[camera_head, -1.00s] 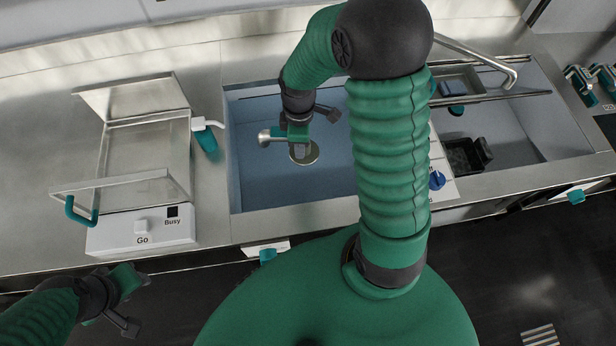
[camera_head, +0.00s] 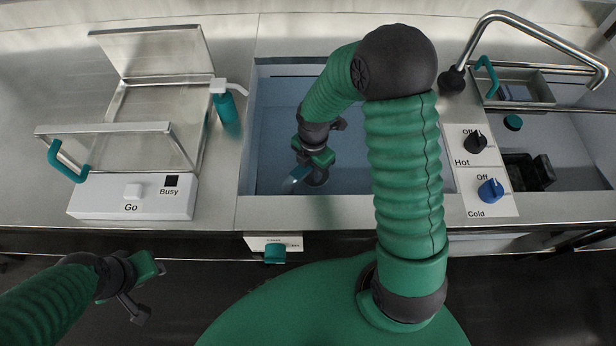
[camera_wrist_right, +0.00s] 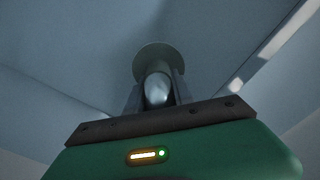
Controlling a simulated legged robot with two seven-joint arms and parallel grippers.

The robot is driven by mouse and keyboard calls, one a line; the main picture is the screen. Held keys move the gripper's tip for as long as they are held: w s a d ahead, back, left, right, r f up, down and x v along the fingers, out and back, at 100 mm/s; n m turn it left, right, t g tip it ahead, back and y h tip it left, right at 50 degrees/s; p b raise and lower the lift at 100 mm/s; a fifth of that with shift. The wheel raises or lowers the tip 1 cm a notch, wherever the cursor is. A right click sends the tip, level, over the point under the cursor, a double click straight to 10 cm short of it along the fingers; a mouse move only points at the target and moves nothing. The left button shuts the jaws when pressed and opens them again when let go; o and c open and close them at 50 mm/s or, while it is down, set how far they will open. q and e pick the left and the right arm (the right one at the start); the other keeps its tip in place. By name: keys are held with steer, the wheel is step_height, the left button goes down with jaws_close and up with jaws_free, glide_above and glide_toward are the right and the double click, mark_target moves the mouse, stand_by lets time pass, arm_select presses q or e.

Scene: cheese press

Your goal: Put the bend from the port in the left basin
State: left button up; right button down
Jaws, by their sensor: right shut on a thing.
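The left basin (camera_head: 274,112) is the blue-grey sink in the middle of the head view. My right gripper (camera_head: 306,176) is low inside it and shut on the bend, a shiny metal piece. The bend (camera_wrist_right: 158,90) shows between the fingers in the right wrist view, in front of a round grey disc (camera_wrist_right: 154,60). Whether the bend touches the basin floor or that disc, I cannot tell. I cannot make out the port for sure. My left gripper (camera_head: 160,268) is low at the left, in front of the counter, with its jaws unclear.
A white press with a Go button (camera_head: 132,191) and a raised lid stands left of the basin. A teal bottle (camera_head: 228,112) stands between them. Hot (camera_head: 476,142) and Cold (camera_head: 490,189) knobs and a metal tap (camera_head: 500,18) are to the right, beside a second basin (camera_head: 570,135).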

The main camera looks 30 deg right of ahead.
mark_target(298, 175)
steer(key=shift+w+a+f, duration=0.15)
steer(key=shift+w+a, duration=0.3)
steer(key=shift+f, duration=0.25)
step_height(298, 175, down, 3)
steer(key=shift+a+r+b, duration=0.1)
steer(key=shift+r+b, duration=0.05)
steer(key=shift+b, duration=0.65)
steer(key=c, duration=1.1)
jaws_free()
step_height(298, 175, up, 12)
steer(key=p, duration=0.4)
